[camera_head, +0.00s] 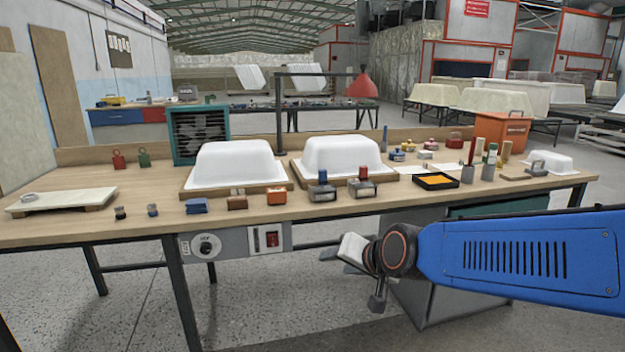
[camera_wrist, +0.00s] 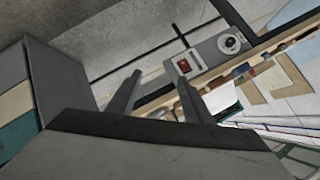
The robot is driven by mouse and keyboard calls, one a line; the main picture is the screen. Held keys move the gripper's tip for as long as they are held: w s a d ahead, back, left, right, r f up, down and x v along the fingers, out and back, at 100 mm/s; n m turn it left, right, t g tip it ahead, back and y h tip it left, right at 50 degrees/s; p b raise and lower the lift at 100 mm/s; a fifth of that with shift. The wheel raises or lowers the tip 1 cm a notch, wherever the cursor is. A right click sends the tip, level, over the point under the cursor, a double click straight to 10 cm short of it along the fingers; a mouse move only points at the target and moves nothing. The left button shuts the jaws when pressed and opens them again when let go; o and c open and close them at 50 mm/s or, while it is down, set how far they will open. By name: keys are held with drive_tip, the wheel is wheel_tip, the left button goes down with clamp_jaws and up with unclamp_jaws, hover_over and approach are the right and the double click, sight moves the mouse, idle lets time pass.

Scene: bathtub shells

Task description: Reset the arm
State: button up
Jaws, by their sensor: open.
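My blue arm reaches in from the right in the head view, in front of the workbench (camera_head: 330,208). In the wrist view my gripper (camera_wrist: 158,96) shows two dark fingers standing well apart with nothing between them. In the head view the arm's end hangs before the bench's front edge, lower than the top, and the fingertips are hard to make out. The wrist view looks at the bench front from a tilted angle, with the control panel (camera_wrist: 208,52) beyond the fingers.
Two white tub shells (camera_head: 235,162) (camera_head: 342,155) stand on the bench on wooden boards. A black tray (camera_head: 436,188) with orange content and several small blocks lie near the front edge. A grey cabinet (camera_head: 440,285) stands under the bench. The floor at front left is clear.

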drive_tip(key=s+d+f+n+g+h, duration=0.1)
drive_tip(key=s+d+f+g+h, duration=0.1)
drive_tip(key=s+d, duration=0.9)
drive_tip(key=s+d+f+n+g+h, duration=0.1)
drive_tip(key=s+d+f+g+h, duration=0.1)
drive_tip(key=s+d, duration=0.9)
drive_tip(key=shift+s+d+f+n+g+h, duration=0.3)
drive_tip(key=shift+s+d+f+n+h, duration=0.1)
drive_tip(key=shift+s+h, duration=0.25)
